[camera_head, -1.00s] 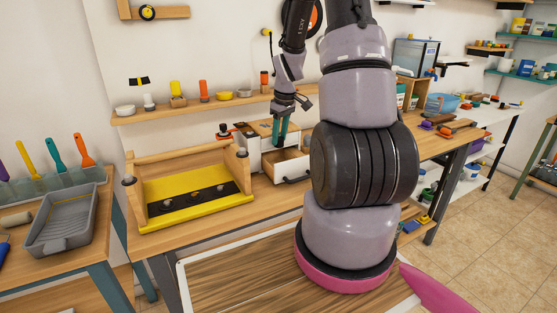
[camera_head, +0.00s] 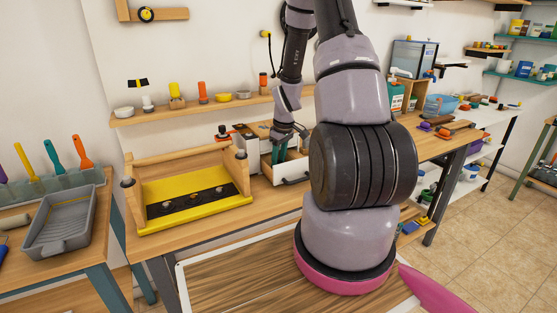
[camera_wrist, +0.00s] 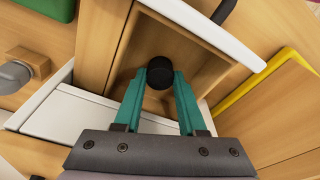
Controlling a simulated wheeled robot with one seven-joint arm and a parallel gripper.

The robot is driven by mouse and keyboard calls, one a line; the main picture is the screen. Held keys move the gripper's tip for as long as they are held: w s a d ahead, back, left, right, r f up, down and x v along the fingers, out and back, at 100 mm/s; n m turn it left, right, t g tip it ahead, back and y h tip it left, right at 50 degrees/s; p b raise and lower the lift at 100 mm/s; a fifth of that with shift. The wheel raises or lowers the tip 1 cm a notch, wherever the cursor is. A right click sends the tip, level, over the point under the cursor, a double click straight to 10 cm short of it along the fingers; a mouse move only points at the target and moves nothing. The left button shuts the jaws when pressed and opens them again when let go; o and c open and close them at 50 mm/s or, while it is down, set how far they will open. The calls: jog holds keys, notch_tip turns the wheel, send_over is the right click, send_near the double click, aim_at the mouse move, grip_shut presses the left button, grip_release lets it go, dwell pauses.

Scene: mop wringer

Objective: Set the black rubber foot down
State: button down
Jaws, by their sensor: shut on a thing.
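In the wrist view, the black rubber foot (camera_wrist: 160,72) is a short round black piece between the tips of my gripper (camera_wrist: 160,82). The teal fingers are shut on it. They are over the open wooden drawer (camera_wrist: 192,40), with the drawer's bare bottom behind the foot. I cannot tell how high the foot is above it. In the head view, my gripper (camera_head: 280,153) points down into the drawer (camera_head: 290,168) of the white cabinet on the bench. The foot is hidden there.
A yellow wringer tray with wooden ends (camera_head: 190,212) stands on the bench left of the drawer. A wall shelf (camera_head: 195,108) with small items runs behind. A dark handle (camera_head: 296,181) sits on the drawer's white front.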

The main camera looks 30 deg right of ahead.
jog(key=shift+c, duration=2.4)
grip_release()
jog(key=shift+f, duration=0.1)
jog(key=s+a+r+m+t, duration=0.1)
jog(key=s+a+r+m, duration=0.15)
jog(key=r, duration=1.15)
jog(key=s+a+r+m+t, duration=0.1)
jog(key=s+a+r, duration=0.25)
jog(key=r, duration=0.95)
jog(key=s+a+r+m+t, duration=0.1)
jog(key=s+a+r+m, duration=0.1)
jog(key=s+r, duration=0.3)
jog(key=s+a+r+m+t+y, duration=0.1)
jog(key=s+a+r, duration=0.4)
jog(key=s, duration=0.5)
jog(key=shift+s+a+r+m+t, duration=0.25)
jog(key=shift+r+m+t, duration=0.55)
jog(key=shift+m, duration=0.45)
jog(key=shift+d, duration=0.1)
